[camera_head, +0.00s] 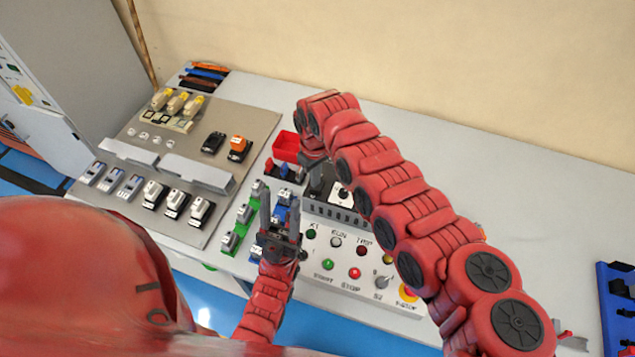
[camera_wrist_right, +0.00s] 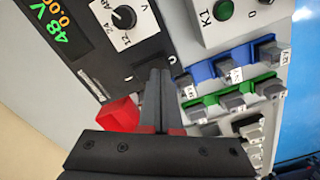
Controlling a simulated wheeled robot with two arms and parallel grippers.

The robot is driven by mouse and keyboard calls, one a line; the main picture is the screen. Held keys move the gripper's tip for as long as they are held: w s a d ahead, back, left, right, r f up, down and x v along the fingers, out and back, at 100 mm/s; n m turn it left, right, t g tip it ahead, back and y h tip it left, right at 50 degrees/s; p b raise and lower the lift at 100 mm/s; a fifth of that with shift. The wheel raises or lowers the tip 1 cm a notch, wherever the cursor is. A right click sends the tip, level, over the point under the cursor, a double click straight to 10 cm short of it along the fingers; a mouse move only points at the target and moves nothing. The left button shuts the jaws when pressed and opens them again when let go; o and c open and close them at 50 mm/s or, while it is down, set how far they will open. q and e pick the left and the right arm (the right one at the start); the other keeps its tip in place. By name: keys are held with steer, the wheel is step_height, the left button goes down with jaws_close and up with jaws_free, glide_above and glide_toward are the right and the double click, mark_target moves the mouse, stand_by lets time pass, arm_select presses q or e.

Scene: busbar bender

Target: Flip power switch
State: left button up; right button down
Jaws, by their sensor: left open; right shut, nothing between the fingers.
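The power supply (camera_wrist_right: 82,62) has a dark face with a lit green "48 V" readout and a voltage knob (camera_wrist_right: 124,17). In the head view its knob (camera_head: 343,196) shows behind the control panel, partly under my right arm. My right gripper (camera_wrist_right: 160,72) is shut and empty, its fingertips at the supply's face near a "0" mark. I cannot tell if they touch it. The power switch itself is not clearly visible; the fingers may cover it. In the head view my right gripper (camera_head: 316,178) points down. My left gripper (camera_head: 281,203) is open and empty over blue and green terminal blocks.
The control panel (camera_head: 318,242) with lamps, buttons and a selector stands in front of the supply. A red bin (camera_head: 287,147) is left of my right gripper. A grey board (camera_head: 190,130) with breakers lies left. The table's back right (camera_head: 500,165) is clear.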

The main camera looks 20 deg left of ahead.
steer(key=shift+f+b, duration=0.8)
steer(key=shift+f, duration=0.2)
stand_by(0.7)
steer(key=shift+r, duration=0.15)
steer(key=shift+r+p, duration=0.9)
steer(key=shift+r, duration=0.5)
steer(key=shift+r+p, duration=0.8)
steer(key=shift+r, duration=1.2)
